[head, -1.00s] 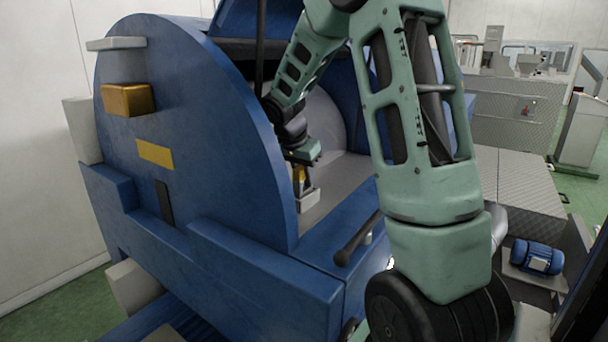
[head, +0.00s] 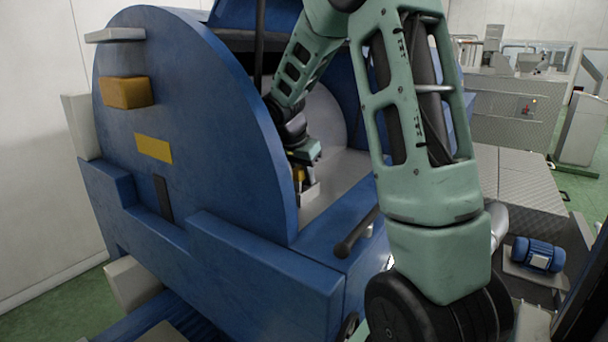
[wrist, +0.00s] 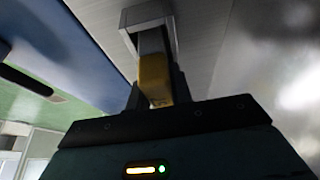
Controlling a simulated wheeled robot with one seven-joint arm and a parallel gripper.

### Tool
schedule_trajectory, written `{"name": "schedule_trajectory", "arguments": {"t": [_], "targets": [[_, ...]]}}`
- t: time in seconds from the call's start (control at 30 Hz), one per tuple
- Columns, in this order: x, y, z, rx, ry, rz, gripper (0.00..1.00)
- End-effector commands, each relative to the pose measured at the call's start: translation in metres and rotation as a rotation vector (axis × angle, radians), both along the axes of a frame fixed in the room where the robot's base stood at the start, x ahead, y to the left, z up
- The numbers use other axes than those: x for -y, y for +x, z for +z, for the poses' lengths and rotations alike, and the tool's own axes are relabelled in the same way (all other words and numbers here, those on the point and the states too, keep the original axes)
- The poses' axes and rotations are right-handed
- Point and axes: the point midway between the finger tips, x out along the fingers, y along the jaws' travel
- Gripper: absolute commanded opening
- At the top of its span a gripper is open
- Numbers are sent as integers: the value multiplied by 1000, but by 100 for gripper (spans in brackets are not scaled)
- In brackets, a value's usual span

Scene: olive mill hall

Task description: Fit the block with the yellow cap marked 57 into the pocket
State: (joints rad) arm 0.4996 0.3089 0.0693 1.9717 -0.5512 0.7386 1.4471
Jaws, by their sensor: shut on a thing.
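My gripper (wrist: 152,88) is shut on the block with the yellow cap (wrist: 155,80). Part of a dark mark shows on the cap, but the number cannot be read. The block's grey body (wrist: 151,42) points away from my gripper toward the pale square-rimmed pocket (wrist: 127,18). The far end of the block appears within the pocket's rim; how deep it sits cannot be told. In the head view my gripper (head: 302,172) is inside the blue machine, just above the pale pocket (head: 311,194), with a little yellow showing between the fingers.
The blue machine's round side wall (head: 215,120) stands close left of my gripper. Its front ledge (head: 330,240) with a dark handle (head: 355,235) lies nearer. A pale grey surface (head: 345,170) is open to the right of the pocket. A blue motor (head: 538,254) is far right.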

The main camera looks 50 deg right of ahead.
Motion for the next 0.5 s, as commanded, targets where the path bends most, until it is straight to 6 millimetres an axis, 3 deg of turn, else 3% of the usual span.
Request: {"name": "schedule_trajectory", "arguments": {"t": [0.07, 0.1, 0.17, 0.2, 0.5], "targets": [[0, 0, 1, 2, -1, 1, 0], [0, 0, 1, 2, -1, 1, 27], [0, 0, 1, 1, -1, 0, 44], [0, 0, 1, 1, -1, 0, 47], [0, 0, 2, 0, 0, 0, 47]]}}
